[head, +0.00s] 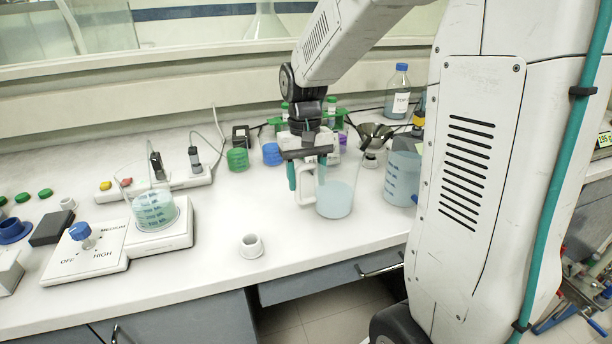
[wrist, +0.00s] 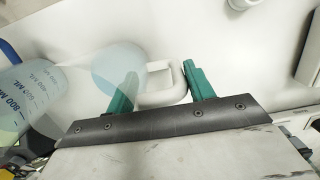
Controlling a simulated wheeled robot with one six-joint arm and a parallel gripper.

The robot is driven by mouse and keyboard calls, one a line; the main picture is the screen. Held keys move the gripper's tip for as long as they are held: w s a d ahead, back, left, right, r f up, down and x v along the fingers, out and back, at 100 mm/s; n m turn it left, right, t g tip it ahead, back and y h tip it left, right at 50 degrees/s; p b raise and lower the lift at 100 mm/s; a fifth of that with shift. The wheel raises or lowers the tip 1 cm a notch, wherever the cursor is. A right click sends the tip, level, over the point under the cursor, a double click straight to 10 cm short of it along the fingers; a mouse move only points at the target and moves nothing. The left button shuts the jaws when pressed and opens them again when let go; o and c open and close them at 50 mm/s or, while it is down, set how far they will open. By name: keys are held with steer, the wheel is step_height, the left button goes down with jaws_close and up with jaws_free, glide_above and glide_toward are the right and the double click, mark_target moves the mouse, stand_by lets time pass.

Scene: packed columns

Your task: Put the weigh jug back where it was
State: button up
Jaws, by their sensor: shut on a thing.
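The weigh jug (head: 337,197) is a clear jug with pale blue liquid and a white handle (head: 305,186). It is upright at the bench's front right, and I cannot tell whether its base touches the bench. My gripper (head: 307,178) reaches down from above with its teal fingers around the handle, shut on it. In the wrist view the handle (wrist: 163,97) lies between the two fingers of the gripper (wrist: 163,84), with the jug body (wrist: 115,68) to its left.
A larger marked vessel (head: 401,178) stands close to the jug's right. Behind are a blue cap (head: 271,154), a green cap (head: 237,159) and a dark funnel. A small white cup (head: 250,246) sits front left. A hotplate (head: 120,250) carries a beaker (head: 154,208). The bench between is clear.

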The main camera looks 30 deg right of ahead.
steer(key=o, duration=1.6)
steer(key=shift+f, duration=0.1)
steer(key=shift+c, duration=0.2)
step_height(320, 180, up, 11)
steer(key=w, duration=0.2)
steer(key=s+a+f+n+t, duration=0.1)
steer(key=s+a, duration=0.3)
steer(key=s, duration=0.7)
steer(key=s+a+f+n+t, duration=0.1)
steer(key=s+a+n+t, duration=0.1)
steer(key=s, duration=1)
steer(key=shift+s+a+f+h, duration=0.2)
steer(key=shift+a+h, duration=0.1)
steer(key=shift+a, duration=0.55)
